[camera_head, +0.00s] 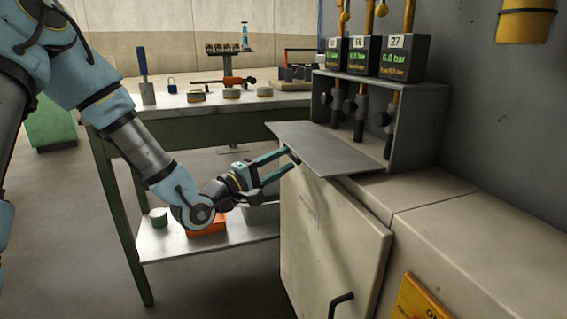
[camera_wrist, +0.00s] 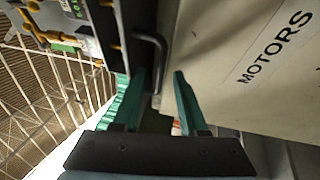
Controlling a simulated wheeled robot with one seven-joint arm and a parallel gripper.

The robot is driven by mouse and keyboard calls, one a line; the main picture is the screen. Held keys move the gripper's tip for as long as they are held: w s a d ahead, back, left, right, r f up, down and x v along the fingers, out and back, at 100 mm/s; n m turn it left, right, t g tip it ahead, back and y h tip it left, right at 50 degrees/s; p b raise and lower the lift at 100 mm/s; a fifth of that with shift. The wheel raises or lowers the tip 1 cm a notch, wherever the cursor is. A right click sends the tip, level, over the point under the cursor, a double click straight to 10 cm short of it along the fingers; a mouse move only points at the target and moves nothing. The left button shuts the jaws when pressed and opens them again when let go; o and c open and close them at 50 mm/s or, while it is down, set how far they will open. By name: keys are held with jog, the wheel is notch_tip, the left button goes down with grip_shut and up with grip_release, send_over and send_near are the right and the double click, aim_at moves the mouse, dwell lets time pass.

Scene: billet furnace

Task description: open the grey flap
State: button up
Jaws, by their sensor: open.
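The grey flap (camera_head: 325,148) is a flat plate at the front of the grey valve box (camera_head: 413,125). It is folded down, sticking out nearly level over the cabinet's front, and the box interior shows. My gripper (camera_head: 291,158) is open at the flap's left, outer edge, with its fingers pointing right. In the wrist view, a dark bent handle (camera_wrist: 163,50) shows between the fingertips of my gripper (camera_wrist: 160,73); it appears to be on the flap's underside, which the head view hides. The fingers are apart, and I cannot tell whether either touches the handle.
The cream cabinet door (camera_head: 325,240) stands just below the flap, marked MOTORS in the wrist view, with a black handle (camera_head: 341,300). Pressure displays (camera_head: 362,57) top the valve box. A workbench (camera_head: 205,108) with tools stands behind my arm. Open floor lies at left.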

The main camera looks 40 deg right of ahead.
jog(key=shift+d, duration=0.15)
jog(key=shift+c, duration=0.2)
grip_shut()
dwell(1.2)
